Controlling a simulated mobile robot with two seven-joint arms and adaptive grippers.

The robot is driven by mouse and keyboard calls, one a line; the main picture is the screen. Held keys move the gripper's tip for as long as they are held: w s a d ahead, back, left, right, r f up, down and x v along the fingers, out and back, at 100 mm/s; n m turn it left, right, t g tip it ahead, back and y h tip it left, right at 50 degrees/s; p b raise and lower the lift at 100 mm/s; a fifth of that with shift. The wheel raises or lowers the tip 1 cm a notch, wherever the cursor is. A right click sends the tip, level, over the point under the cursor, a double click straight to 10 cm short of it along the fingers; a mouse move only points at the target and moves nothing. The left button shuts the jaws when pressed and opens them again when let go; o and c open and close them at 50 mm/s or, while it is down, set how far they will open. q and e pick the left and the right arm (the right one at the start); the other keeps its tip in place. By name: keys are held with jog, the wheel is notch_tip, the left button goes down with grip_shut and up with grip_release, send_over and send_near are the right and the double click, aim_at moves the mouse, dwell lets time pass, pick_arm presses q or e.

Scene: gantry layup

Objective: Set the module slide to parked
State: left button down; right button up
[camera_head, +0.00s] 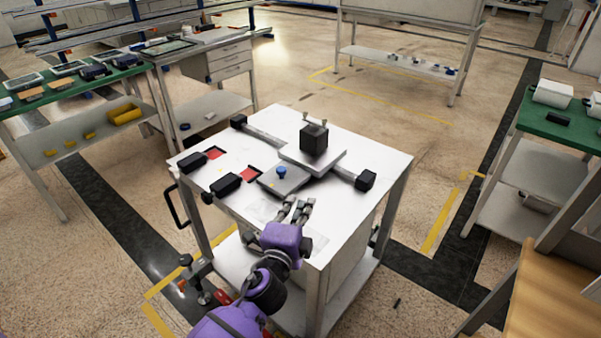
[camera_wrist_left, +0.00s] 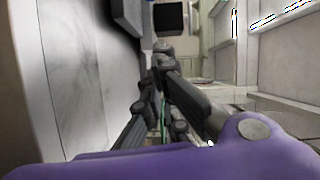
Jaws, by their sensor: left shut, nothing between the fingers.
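The module slide (camera_head: 330,160) is a pale plate on a dark rail (camera_head: 262,136) that crosses the white cart top. A black block (camera_head: 314,140) stands on the plate; a dark block, probably the same one, shows in the left wrist view (camera_wrist_left: 171,18). The plate sits between the rail's two black end blocks, nearer the right one (camera_head: 365,180); the other end block (camera_head: 238,121) is at the far left. My left gripper (camera_head: 298,205) is shut and empty over the cart's near side, short of the slide and apart from it. My right gripper is not in view.
A grey plate with a blue knob (camera_head: 281,170) lies between my left gripper and the slide. Two black box-shaped parts (camera_head: 193,162) (camera_head: 226,185) with red patches beside them occupy the cart's left side. The near right of the cart top (camera_head: 345,215) is clear.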

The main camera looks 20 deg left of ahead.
aim_at(296, 180)
pick_arm(q)
jog(key=w, duration=0.5)
jog(key=shift+w+a, duration=0.2)
jog(key=shift+w, duration=0.1)
jog(key=w, duration=0.3)
jog(key=shift+w+f, duration=0.15)
jog(key=shift+w, duration=0.2)
jog(key=a, duration=0.3)
jog(key=shift+w+a+f, duration=0.2)
jog(key=shift+w, duration=0.15)
jog(key=shift+w+a, duration=0.1)
jog(key=shift+a, duration=0.25)
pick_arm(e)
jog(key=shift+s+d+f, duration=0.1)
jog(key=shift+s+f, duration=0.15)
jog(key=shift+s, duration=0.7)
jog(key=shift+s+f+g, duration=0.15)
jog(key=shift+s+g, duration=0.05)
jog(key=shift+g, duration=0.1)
